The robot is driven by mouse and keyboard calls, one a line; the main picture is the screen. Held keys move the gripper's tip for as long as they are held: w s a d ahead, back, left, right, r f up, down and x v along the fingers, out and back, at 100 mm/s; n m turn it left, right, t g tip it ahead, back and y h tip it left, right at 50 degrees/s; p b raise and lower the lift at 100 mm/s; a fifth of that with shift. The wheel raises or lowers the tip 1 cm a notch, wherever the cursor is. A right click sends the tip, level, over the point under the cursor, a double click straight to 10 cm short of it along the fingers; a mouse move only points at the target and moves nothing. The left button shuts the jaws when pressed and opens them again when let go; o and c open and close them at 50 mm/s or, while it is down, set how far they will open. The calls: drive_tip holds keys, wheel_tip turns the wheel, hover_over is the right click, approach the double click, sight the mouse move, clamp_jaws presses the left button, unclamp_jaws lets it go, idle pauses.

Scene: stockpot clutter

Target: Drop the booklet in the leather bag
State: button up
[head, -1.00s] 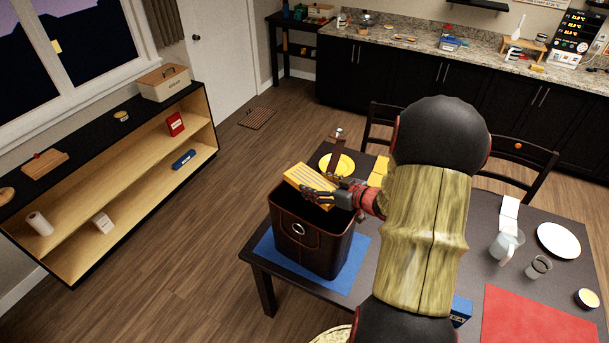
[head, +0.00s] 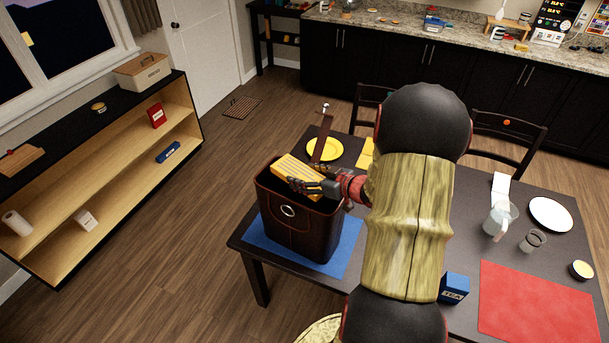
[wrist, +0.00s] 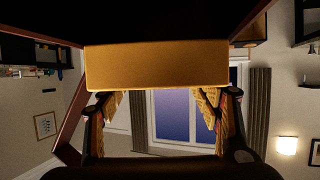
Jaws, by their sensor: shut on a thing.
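The booklet (head: 295,170) is a yellow-orange block shape with pale stripes. My gripper (head: 305,185) is shut on it and holds it tilted at the mouth of the leather bag. In the wrist view the booklet (wrist: 157,65) spans the picture between the two fingers. The leather bag (head: 300,227) is dark brown with a round metal ring on its front and an open top. It stands upright on a blue mat. A strap or handle (head: 322,140) rises at its back. The bag's inside is dark, and the booklet's lower edge is partly hidden by my fingers.
The blue mat (head: 346,253) lies at the table's left corner. A yellow plate (head: 325,148) is behind the bag. A blue tea box (head: 454,288), a pitcher (head: 499,220), a glass (head: 533,241) and a red mat (head: 540,306) are to the right. A shelf stands at left.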

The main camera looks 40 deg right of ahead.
drive_tip(key=o, duration=1.3)
drive_tip(key=o, duration=0.4)
drive_tip(key=shift+o, duration=0.2)
wheel_tip(320, 180, up, 6)
drive_tip(key=p, duration=0.6)
drive_tip(key=shift+r, duration=0.1)
